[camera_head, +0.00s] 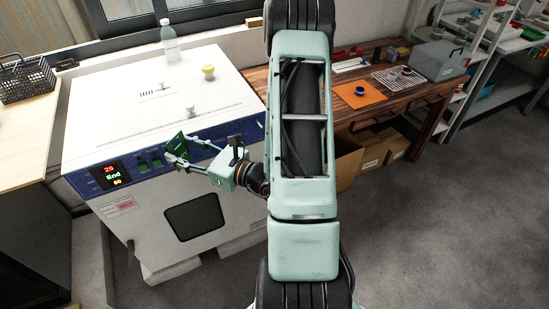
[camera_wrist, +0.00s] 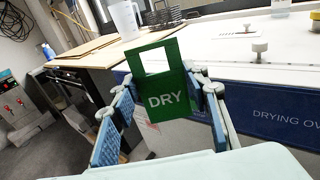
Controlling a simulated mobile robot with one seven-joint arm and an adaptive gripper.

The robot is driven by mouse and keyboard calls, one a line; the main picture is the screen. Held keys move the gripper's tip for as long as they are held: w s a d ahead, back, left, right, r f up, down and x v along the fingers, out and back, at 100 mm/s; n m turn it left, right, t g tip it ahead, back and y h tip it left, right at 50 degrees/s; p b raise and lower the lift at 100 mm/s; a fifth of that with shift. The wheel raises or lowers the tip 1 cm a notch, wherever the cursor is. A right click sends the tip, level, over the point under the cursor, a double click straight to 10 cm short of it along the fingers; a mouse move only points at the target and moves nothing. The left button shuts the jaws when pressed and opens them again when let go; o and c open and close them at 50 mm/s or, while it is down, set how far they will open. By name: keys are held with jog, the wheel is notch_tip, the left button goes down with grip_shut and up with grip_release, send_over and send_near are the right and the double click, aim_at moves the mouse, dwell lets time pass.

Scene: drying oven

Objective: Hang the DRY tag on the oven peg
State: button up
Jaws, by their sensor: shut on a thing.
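A green DRY tag (camera_wrist: 166,102) with a square opening in its upper part is between my gripper's fingers in the wrist view, tilted slightly. It also shows in the head view (camera_head: 178,145), in front of the oven's upper front. My gripper (camera_head: 183,156) is shut on the tag; its fingers (camera_wrist: 163,82) flank the tag's two sides. The white drying oven (camera_head: 120,235) has a blue front panel and a lit display reading "End". A small knob-like post (camera_head: 190,112) stands on its top, also seen in the wrist view (camera_wrist: 260,49). I cannot tell whether this is the peg.
A clear bottle (camera_head: 170,43) and a yellow-topped item (camera_head: 208,72) stand on the oven top. A black wire basket (camera_head: 25,78) is on the left bench. A wooden table (camera_head: 345,115) with an orange mat (camera_head: 360,94) is to the right.

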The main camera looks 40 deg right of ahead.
jog(key=s+d+f+m+h+b, duration=0.2)
jog(key=d+f+m+h+b, duration=0.15)
jog(key=d+b, duration=0.5)
jog(key=s+d+f+m+h+b, duration=0.2)
jog(key=d+f+h+b, duration=0.2)
jog(key=d+b, duration=0.45)
jog(key=s+d+f+m+h+b, duration=0.2)
jog(key=d+f+h+b, duration=0.2)
jog(key=d+b, duration=0.4)
jog(key=shift+g+y, duration=0.25)
jog(key=shift+g, duration=0.15)
jog(key=shift+d+r+b+x, duration=0.1)
jog(key=shift+r+b+x, duration=0.05)
jog(key=shift+x, duration=1.45)
jog(key=shift+d+r+b+x, duration=0.1)
jog(key=shift+r+x, duration=0.05)
jog(key=shift+x, duration=1.45)
jog(key=shift+d+r+b+x, duration=0.1)
jog(key=shift+b+x, duration=0.05)
jog(key=shift+x, duration=1.45)
jog(key=o, duration=0.8)
jog(key=v, duration=1.2)
